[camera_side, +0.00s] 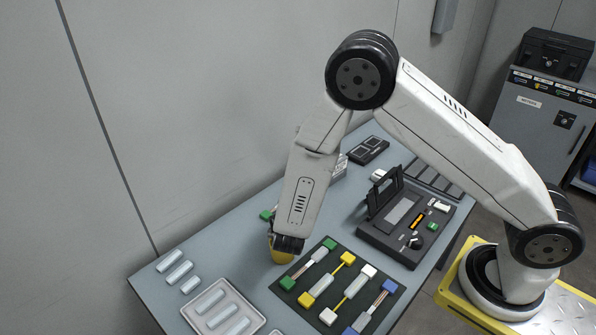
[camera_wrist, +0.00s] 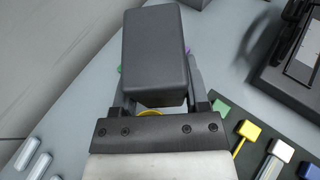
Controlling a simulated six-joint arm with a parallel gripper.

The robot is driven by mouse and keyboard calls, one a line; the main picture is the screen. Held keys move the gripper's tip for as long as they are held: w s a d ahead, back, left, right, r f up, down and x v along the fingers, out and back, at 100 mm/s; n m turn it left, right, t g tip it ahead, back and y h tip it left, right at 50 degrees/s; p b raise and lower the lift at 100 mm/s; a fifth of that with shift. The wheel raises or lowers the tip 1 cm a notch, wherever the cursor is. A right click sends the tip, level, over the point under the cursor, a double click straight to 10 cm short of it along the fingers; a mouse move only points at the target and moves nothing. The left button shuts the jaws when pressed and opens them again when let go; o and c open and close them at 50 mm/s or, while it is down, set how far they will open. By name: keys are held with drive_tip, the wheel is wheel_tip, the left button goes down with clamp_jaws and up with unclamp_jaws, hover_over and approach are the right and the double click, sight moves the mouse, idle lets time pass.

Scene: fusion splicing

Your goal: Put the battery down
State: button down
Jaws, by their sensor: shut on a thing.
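The battery (camera_wrist: 155,55) is a dark grey rounded block between the two fingers of my gripper (camera_wrist: 160,98) in the wrist view. My gripper is shut on it, and the block hides much of the table beneath. In the side view my gripper (camera_side: 288,243) points down near the wall-side edge of the table, left of the dark mat. I cannot clearly make out the battery there. A yellow round object (camera_side: 281,256) shows just below or beside the gripper. I cannot tell whether the battery touches the table.
A dark mat (camera_side: 322,240) bears several colour-ended connectors. The black splicer (camera_side: 385,245) with its raised lid stands to the right. A white tray (camera_side: 203,300) and loose pale tubes (camera_side: 179,271) lie at the front left. A green piece (camera_side: 265,215) is close to my gripper.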

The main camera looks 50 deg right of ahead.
drive_tip(key=s+a+r+n+t+y, duration=0.1)
drive_tip(key=s+a+n+t+y, duration=0.2)
drive_tip(key=a, duration=0.8)
drive_tip(key=s+n+y, duration=0.2)
drive_tip(key=shift+a+n+t+y, duration=0.3)
drive_tip(key=shift+a+t, duration=0.1)
hover_over(230, 261)
drive_tip(key=s, duration=0.1)
drive_tip(key=f, duration=0.8)
drive_tip(key=shift+s+d+f, duration=0.15)
drive_tip(key=shift+d, duration=0.1)
drive_tip(key=shift+w+a+f, duration=0.15)
drive_tip(key=shift+w+f, duration=0.3)
drive_tip(key=shift+f, duration=0.05)
drive_tip(key=shift+w+f, duration=0.2)
drive_tip(key=shift+f, duration=0.1)
drive_tip(key=shift+a+f, duration=0.1)
drive_tip(key=shift+f, duration=1.4)
drive_tip(key=shift+f, duration=0.15)
